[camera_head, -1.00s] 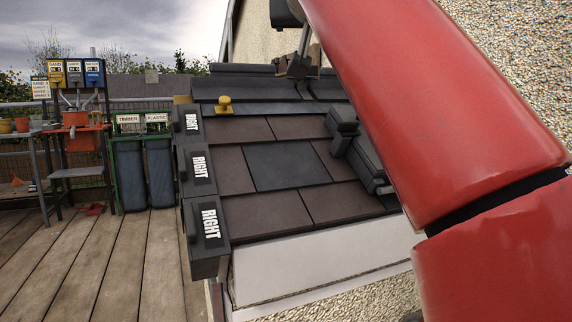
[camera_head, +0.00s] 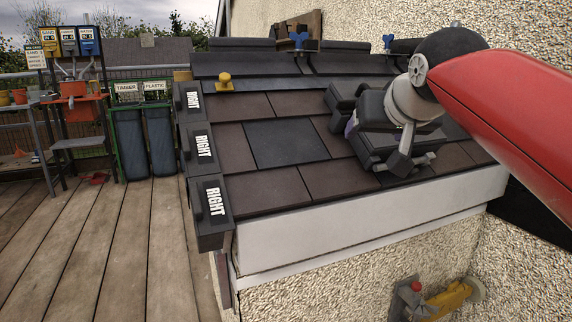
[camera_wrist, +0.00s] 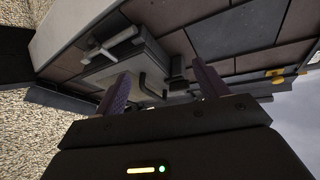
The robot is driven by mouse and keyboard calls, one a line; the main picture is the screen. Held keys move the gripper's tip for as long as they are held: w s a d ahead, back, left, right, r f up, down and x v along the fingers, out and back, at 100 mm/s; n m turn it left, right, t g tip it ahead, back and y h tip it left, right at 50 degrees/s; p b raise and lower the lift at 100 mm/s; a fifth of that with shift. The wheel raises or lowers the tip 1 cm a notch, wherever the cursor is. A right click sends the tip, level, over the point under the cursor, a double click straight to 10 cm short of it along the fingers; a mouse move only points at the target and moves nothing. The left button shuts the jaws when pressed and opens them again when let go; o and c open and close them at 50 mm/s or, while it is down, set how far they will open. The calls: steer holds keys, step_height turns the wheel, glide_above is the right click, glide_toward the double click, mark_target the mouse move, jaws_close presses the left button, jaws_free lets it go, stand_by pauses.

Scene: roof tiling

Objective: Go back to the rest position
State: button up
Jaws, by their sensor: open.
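My gripper (camera_head: 352,122) hangs over the right part of the tiled roof (camera_head: 270,190) in the head view, partly hidden by its own dark body. In the wrist view my gripper (camera_wrist: 160,70) shows two purple fingers spread apart with nothing between them. Beyond them, a grey box with handles (camera_wrist: 128,60) rests on the roof. The box also shows in the head view (camera_head: 400,150), below my wrist. I cannot tell the gap between gripper and box.
Dark blocks marked RIGHT (camera_head: 212,205) line the roof's left edge. A yellow knob (camera_head: 224,82) and a blue clamp (camera_head: 298,40) stand near the ridge. A yellow tool (camera_head: 450,298) is low at right.

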steer(key=s+f+g+p, duration=0.2)
steer(key=s+f+g, duration=0.1)
steer(key=s+f, duration=0.7)
steer(key=s+f+g+p, duration=0.2)
steer(key=s+f+g, duration=0.1)
steer(key=s+f, duration=0.8)
step_height(320, 180, down, 5)
steer(key=shift+s+f+h, duration=0.1)
steer(key=shift+s+h, duration=0.15)
steer(key=shift+h, duration=0.05)
steer(key=shift+a, duration=0.1)
